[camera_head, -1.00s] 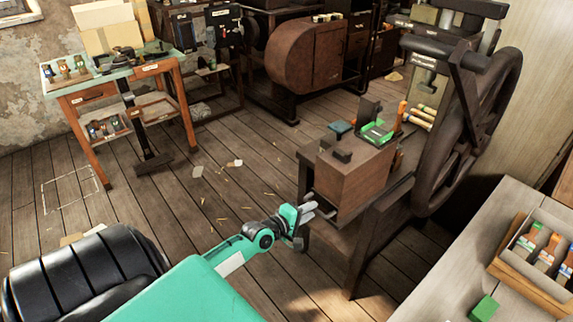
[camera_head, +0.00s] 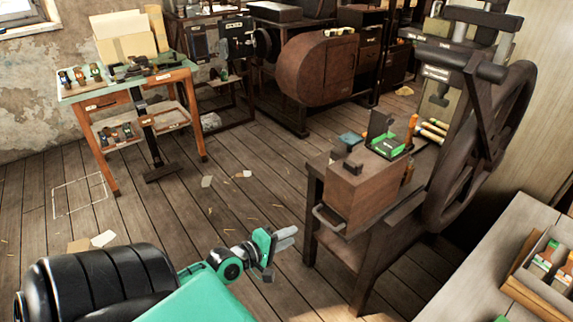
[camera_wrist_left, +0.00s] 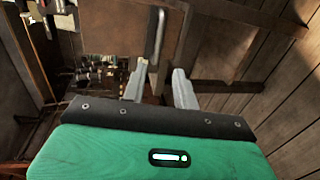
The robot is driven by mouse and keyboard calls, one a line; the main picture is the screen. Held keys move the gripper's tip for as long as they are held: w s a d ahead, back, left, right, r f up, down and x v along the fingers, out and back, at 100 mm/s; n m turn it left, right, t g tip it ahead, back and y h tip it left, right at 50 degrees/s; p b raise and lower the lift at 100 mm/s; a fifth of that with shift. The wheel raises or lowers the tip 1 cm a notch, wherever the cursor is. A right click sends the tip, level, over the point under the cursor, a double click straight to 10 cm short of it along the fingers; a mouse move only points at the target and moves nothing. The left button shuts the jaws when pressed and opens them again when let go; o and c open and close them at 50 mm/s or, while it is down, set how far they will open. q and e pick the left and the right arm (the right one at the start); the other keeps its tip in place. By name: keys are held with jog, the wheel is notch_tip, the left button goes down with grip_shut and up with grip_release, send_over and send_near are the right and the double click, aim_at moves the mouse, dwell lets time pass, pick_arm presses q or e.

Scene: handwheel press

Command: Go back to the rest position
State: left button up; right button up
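My left gripper (camera_head: 287,238) is in the lower middle of the head view, left of and below the handle (camera_head: 325,220) on the brown box of the press bench. A gap of floor shows between the fingertips and the handle. In the left wrist view the two pale fingers (camera_wrist_left: 160,82) stand apart with nothing held between them. The metal handle (camera_wrist_left: 156,38) shows beyond the fingertips there. The brown box (camera_head: 362,190) sits on the bench under the press. My right gripper is not in view.
The press handwheel (camera_head: 480,150) stands at the right. A pale table (camera_head: 480,265) with a tray of bottles is at the lower right. A green-topped worktable (camera_head: 110,88) stands at the back left. Open plank floor (camera_head: 180,215) lies between, with paper scraps.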

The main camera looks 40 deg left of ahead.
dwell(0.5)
pick_arm(q)
jog(key=s+f+m+g+y, duration=0.1)
jog(key=s+f+m+g, duration=0.3)
jog(key=f, duration=1.2)
jog(key=s+f+m+g+y, duration=0.2)
jog(key=s+f, duration=0.4)
jog(key=f, duration=0.9)
jog(key=s+d+f+m+g, duration=0.2)
jog(key=s+d+f+m, duration=0.2)
jog(key=s+f, duration=0.3)
jog(key=s+d+f+m+g, duration=0.3)
jog(key=s+f, duration=0.5)
jog(key=s, duration=0.3)
jog(key=s+d+f+m+g, duration=0.3)
jog(key=s+d+f+m, duration=0.3)
jog(key=s+d+f, duration=0.1)
jog(key=shift+s+f+h, duration=0.4)
jog(key=shift+s+f, duration=0.25)
jog(key=shift+s, duration=0.6)
